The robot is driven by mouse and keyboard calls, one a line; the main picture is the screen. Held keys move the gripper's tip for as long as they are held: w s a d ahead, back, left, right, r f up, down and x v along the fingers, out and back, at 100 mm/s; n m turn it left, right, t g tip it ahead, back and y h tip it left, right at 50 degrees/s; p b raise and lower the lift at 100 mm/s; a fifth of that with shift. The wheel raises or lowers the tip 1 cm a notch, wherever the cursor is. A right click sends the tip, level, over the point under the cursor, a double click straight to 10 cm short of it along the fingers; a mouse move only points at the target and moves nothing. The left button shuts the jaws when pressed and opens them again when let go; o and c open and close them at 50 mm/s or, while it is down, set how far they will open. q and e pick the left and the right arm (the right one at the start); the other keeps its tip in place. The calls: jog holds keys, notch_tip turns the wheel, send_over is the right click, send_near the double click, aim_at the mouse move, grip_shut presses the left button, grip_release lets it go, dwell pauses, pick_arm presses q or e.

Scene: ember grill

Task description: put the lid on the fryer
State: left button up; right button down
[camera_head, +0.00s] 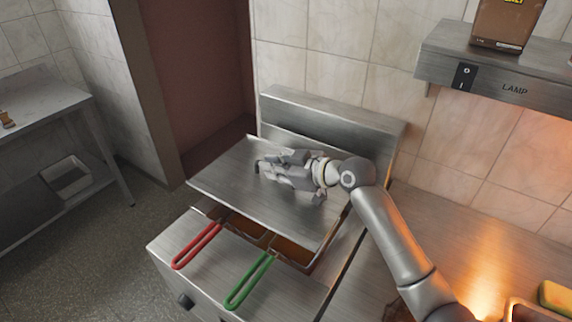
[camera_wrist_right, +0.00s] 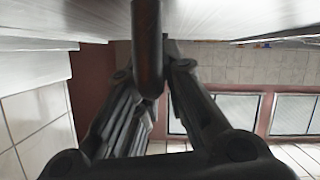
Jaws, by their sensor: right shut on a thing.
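The lid (camera_head: 228,172) is a flat steel sheet over the back of the fryer (camera_head: 165,250). My right gripper (camera_head: 268,168) is above the lid and shut on its dark handle, a bar (camera_wrist_right: 147,45) that shows between the fingers in the right wrist view. The fryer's front strip of brown oil and basket openings (camera_head: 245,229) shows below the lid's front edge. Whether the lid rests on the fryer or hangs just above it, I cannot tell. My left gripper is not in view.
A red basket handle (camera_head: 198,246) and a green basket handle (camera_head: 250,281) stick out over the fryer's front. A raised steel back panel (camera_head: 335,120) stands behind the lid. A shelf with a lamp switch (camera_head: 465,76) is at the upper right. A side table (camera_head: 45,110) stands far left.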

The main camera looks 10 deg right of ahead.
jog(key=w+d+f, duration=0.1)
jog(key=d, duration=0.1)
jog(key=w+d+f, duration=0.1)
jog(key=w+d, duration=0.1)
jog(key=shift+w+f, duration=0.25)
jog(key=shift+f, duration=0.15)
notch_tip(320, 180, down, 9)
jog(key=b, duration=0.7)
jog(key=shift+a+f+b, duration=0.1)
jog(key=shift+f+b, duration=0.3)
jog(key=shift+b, duration=0.15)
jog(key=c, duration=1.4)
grip_release()
jog(key=shift+s, duration=0.1)
jog(key=shift+c, duration=0.2)
